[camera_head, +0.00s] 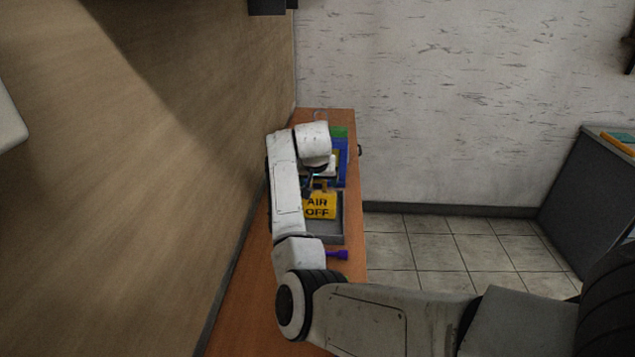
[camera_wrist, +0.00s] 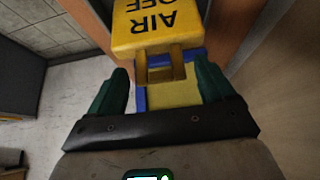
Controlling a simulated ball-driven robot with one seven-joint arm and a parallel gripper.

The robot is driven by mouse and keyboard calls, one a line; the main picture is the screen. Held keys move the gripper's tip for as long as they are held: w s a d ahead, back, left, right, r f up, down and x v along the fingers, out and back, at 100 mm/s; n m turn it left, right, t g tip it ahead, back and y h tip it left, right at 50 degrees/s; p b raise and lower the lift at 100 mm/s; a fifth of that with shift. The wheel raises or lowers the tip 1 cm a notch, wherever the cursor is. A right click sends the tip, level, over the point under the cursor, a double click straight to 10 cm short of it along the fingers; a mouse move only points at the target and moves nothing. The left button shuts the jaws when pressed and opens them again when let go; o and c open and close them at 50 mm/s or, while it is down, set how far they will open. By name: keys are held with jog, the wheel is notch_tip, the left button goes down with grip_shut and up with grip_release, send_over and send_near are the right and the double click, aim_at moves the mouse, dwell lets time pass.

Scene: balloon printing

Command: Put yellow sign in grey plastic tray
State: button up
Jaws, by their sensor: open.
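The yellow sign (camera_head: 318,206), lettered "AIR OFF", shows within the outline of the grey plastic tray (camera_head: 342,226) on the wooden bench. I cannot tell how fully it rests on the tray floor. In the wrist view the sign (camera_wrist: 150,22) is upside down at the top, with its narrower yellow end pointing towards my gripper (camera_wrist: 160,82). The green fingers are spread, one on each side of that end, with visible gaps. In the head view my arm hides the tray's left part and most of the gripper.
A blue container (camera_head: 342,158) stands on the bench just beyond the tray, with a green item (camera_head: 338,132) behind it. A purple object (camera_head: 338,254) lies at the tray's near side. A wall runs along the bench's left. Tiled floor (camera_head: 420,240) is clear to the right.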

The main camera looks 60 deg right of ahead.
jog(key=b+v, duration=0.1)
jog(key=v, duration=1)
jog(key=shift+r, duration=0.15)
jog(key=shift+a, duration=0.1)
